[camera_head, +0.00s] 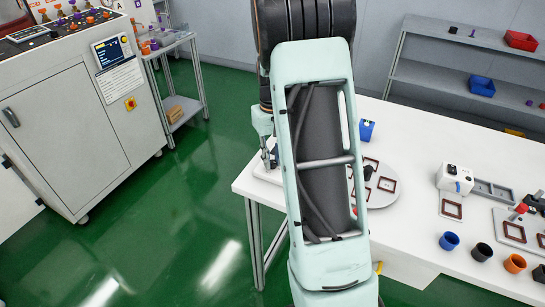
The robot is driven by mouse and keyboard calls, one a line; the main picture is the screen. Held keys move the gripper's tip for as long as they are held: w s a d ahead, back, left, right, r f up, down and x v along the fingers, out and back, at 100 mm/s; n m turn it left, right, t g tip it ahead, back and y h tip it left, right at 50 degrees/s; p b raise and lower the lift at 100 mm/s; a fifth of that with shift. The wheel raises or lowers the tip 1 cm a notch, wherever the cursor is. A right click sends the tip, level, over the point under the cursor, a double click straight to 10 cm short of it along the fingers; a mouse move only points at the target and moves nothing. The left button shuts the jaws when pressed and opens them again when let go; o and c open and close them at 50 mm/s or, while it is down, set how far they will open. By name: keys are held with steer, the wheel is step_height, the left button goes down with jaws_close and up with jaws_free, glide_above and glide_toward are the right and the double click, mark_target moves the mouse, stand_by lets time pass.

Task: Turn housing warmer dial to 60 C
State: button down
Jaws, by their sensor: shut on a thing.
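My gripper (268,152) points down at the left end of the white table, partly hidden behind my arm. It is shut at a low white unit (266,174) on the table corner, which appears to be the housing warmer. The part between the fingers is too small to make out; its place fits the warmer dial. The dial's marks and setting cannot be read. My pale green arm link hides much of the unit's right side.
A grey round plate (382,195) with brown frames lies right of my arm, near a blue bin (367,130). A white box (455,179) and several coloured cups stand farther right. A machine cabinet (75,120) stands left; green floor between is clear.

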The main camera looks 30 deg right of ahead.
steer(key=m, duration=0.4)
steer(key=shift+m+p, duration=0.4)
steer(key=m+p, duration=0.1)
steer(key=m, duration=0.3)
steer(key=shift+r, duration=0.1)
steer(key=m+p, duration=0.1)
steer(key=m, duration=0.4)
steer(key=shift+m+p, duration=0.85)
steer(key=shift+m, duration=1.25)
steer(key=c, duration=1.8)
jaws_free()
